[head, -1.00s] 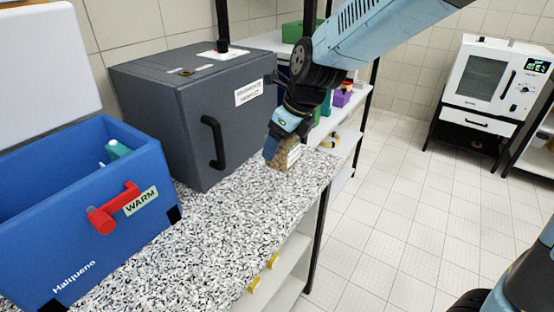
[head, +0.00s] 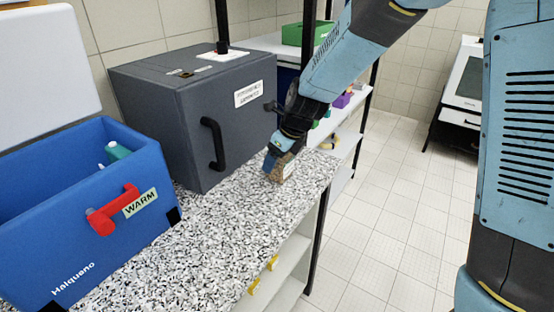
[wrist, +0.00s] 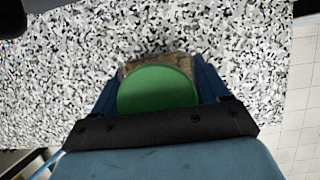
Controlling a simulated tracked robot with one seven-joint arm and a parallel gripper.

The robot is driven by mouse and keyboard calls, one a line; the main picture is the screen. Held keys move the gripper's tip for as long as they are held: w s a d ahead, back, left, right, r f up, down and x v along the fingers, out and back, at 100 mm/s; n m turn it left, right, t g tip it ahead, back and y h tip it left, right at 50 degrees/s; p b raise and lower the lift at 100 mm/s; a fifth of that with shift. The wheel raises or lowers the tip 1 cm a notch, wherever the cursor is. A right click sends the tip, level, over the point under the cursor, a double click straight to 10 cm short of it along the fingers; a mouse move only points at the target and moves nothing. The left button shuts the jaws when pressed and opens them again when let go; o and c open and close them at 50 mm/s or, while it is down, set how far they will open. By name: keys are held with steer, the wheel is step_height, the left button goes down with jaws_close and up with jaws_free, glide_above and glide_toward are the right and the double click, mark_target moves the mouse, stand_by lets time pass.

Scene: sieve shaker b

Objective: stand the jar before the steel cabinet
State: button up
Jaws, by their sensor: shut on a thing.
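The jar (head: 284,168) has brown contents and a pale label in the head view. Its green lid (wrist: 157,90) faces the camera in the wrist view. My gripper (head: 277,163) is shut on the jar, with a blue finger on either side of it in the wrist view. The steel cabinet (head: 168,130) is a dark grey box with a black handle, standing on the speckled counter. The jar is to the right of the cabinet's front, low over the counter. I cannot tell whether its base touches the counter.
The speckled counter (head: 215,227) is clear in front of the cabinet. A blue cool box (head: 75,250) with a red latch and a WARM label stands open at the left. The counter's right edge drops to lower shelves. A white shelf with small items is behind.

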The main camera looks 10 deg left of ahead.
steer(key=shift+f, duration=0.3)
steer(key=o, duration=1.4)
steer(key=shift+f, duration=0.1)
steer(key=v, duration=1.2)
steer(key=shift+d, duration=0.1)
